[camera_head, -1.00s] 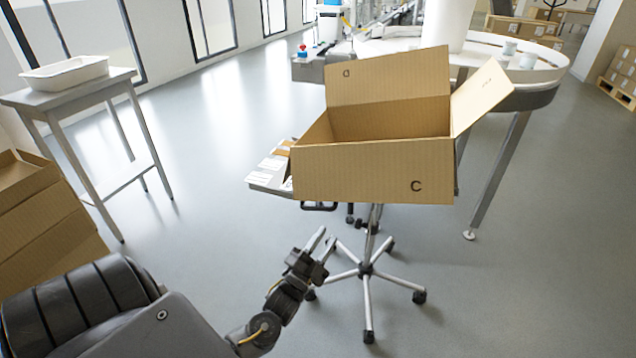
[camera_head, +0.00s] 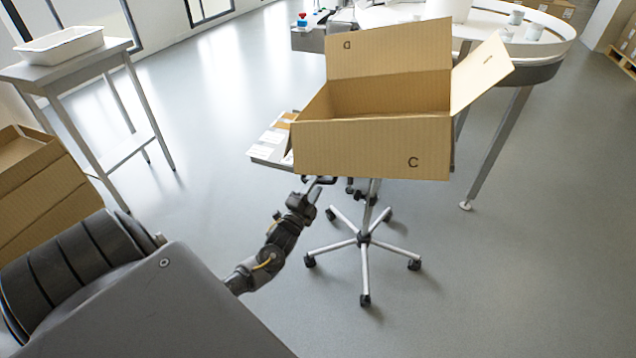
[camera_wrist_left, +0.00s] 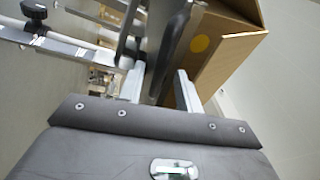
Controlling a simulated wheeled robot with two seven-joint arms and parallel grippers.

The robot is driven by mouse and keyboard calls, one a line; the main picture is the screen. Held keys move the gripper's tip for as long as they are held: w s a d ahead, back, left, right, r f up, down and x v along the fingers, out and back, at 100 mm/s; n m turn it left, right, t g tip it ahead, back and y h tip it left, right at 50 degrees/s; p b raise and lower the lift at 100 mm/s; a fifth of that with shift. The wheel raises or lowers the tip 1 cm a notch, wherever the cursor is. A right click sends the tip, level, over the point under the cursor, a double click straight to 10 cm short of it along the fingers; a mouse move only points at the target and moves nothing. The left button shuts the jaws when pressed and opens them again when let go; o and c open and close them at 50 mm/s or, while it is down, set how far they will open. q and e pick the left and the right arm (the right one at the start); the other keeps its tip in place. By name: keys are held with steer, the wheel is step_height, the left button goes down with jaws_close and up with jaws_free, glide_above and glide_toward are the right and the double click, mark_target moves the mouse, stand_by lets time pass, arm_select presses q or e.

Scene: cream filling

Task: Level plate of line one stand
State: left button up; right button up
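The stand (camera_head: 364,238) has a metal post on a wheeled star base. Its plate (camera_head: 262,155) is mostly hidden under an open cardboard box (camera_head: 345,150) marked C; papers lie on the plate's visible left end. A dark handle (camera_head: 328,180) hangs under the plate. My left gripper (camera_head: 312,184) is just below the plate, at the handle. In the left wrist view its fingers (camera_wrist_left: 160,88) are apart, with a dark grey part (camera_wrist_left: 168,50) between them; I cannot tell whether they touch it. My right gripper is not in view.
A round conveyor table (camera_head: 540,70) stands behind the box, with a leg to the right of the stand. A side table (camera_head: 65,75) with a white tray (camera_head: 60,45) and cardboard boxes (camera_head: 40,195) are at the left. The floor at front right is clear.

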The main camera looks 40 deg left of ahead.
arm_select(q)
steer(key=shift+x, duration=1.35)
steer(key=shift+c, duration=0.3)
jaws_close()
